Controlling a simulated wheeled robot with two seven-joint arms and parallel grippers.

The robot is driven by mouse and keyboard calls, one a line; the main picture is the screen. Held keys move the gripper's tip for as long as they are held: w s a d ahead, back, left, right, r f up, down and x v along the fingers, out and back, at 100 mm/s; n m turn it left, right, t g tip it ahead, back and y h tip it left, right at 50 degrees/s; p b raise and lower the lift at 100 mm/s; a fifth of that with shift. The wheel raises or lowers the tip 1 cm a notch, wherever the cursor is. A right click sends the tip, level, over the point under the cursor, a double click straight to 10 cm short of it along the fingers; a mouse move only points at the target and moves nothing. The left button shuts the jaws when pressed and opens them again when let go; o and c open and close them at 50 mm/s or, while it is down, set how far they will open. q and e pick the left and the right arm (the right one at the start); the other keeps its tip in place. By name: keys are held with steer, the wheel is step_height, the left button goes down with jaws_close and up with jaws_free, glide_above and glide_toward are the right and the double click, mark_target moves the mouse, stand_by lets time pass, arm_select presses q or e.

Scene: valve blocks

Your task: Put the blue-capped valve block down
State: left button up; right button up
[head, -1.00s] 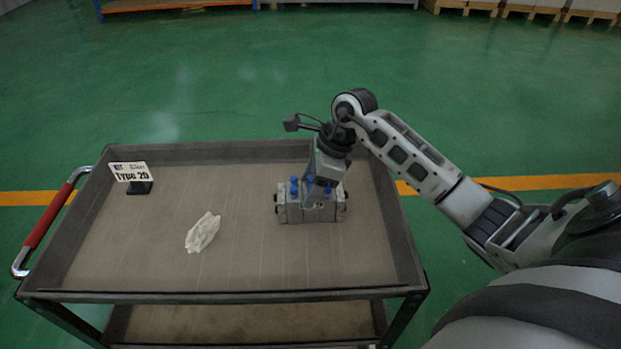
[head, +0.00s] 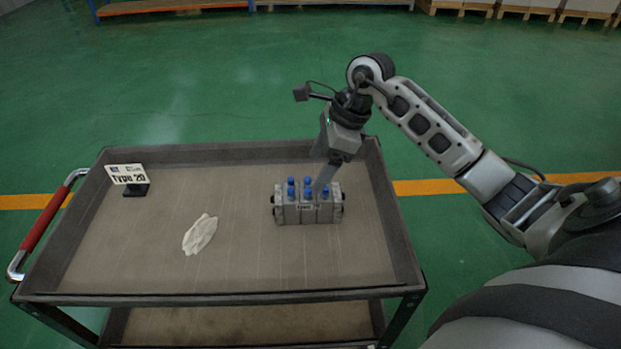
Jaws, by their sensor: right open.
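The valve block (head: 306,211) is a grey metal body with several blue caps on top. It sits upright on the top shelf of the cart (head: 130,262), right of its middle. My right gripper (head: 324,184) is above and just behind the block's right part, pointing down, with its fingers open. The fingertips are partly hidden by the block and its caps, so I cannot tell whether they touch it. My left gripper is not in view.
A crumpled white cloth (head: 200,234) lies left of the block. A small sign reading "Type 20" (head: 127,175) stands at the back left corner. The cart has raised edges and a red handle (head: 46,218) on the left. The shelf's front is clear.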

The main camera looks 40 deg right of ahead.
steer(key=v, duration=0.5)
steer(key=shift+d+r, duration=0.1)
steer(key=shift+r, duration=0.15)
